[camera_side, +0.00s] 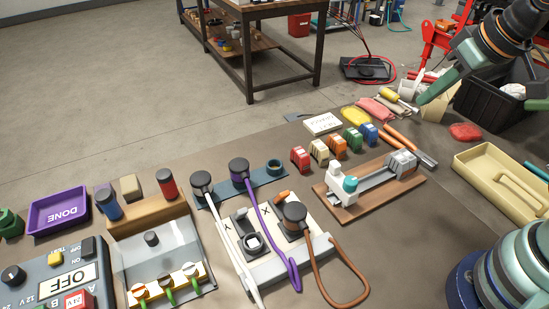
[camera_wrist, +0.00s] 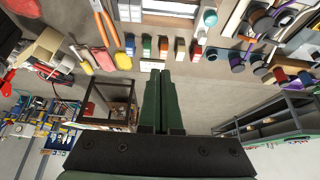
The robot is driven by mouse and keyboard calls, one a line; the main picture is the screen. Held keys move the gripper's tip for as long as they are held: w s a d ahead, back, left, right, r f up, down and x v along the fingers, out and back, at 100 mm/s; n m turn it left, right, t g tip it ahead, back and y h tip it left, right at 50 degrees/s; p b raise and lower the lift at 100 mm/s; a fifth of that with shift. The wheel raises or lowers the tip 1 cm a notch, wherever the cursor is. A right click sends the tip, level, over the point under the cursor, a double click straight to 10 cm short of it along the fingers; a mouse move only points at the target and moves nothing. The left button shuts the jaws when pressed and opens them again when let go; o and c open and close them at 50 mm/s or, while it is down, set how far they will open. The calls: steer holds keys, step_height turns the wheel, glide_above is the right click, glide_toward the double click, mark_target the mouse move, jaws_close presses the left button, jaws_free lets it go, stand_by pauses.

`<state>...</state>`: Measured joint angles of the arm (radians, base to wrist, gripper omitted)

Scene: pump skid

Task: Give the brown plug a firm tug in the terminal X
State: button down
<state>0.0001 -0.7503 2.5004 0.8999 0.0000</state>
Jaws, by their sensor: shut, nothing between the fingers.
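The brown plug (camera_side: 295,213), with a dark round cap, stands upright at the terminal X (camera_side: 267,213) on the pale terminal block (camera_side: 290,258). A brown cable loops from it to the right and down. The plug's lower end is hidden, so I cannot tell how deep it sits. My gripper (camera_side: 424,99) is at the upper right of the side view, raised and well away from the plug. In the wrist view, the green fingers of my gripper (camera_wrist: 160,88) are together, with nothing between them. I cannot clearly pick out the brown plug in the wrist view.
A purple plug (camera_side: 238,168) and a white-cabled plug (camera_side: 201,181) stand behind the block. Several coloured blocks (camera_side: 337,143) and a wooden slide fixture (camera_side: 372,188) lie between my gripper and the terminal block. A control box (camera_side: 55,280) is at lower left. Bare table lies right of the brown cable.

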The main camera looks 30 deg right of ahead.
steer(key=c, duration=0.9)
jaws_free()
steer(key=shift+a, duration=0.1)
steer(key=o, duration=0.7)
steer(key=shift+w+a+f+m+g, duration=0.1)
steer(key=shift+w+a+m+g, duration=0.1)
steer(key=shift+w+a+m, duration=0.3)
steer(key=shift+w+a+f+m+g, duration=0.1)
steer(key=shift+w+a+g, duration=0.1)
steer(key=shift+a, duration=0.5)
steer(key=shift+o, duration=0.2)
steer(key=m+g, duration=0.5)
steer(key=m, duration=0.5)
glide_toward(295, 210)
step_height(295, 210, down, 12)
steer(key=shift+s+r, duration=0.1)
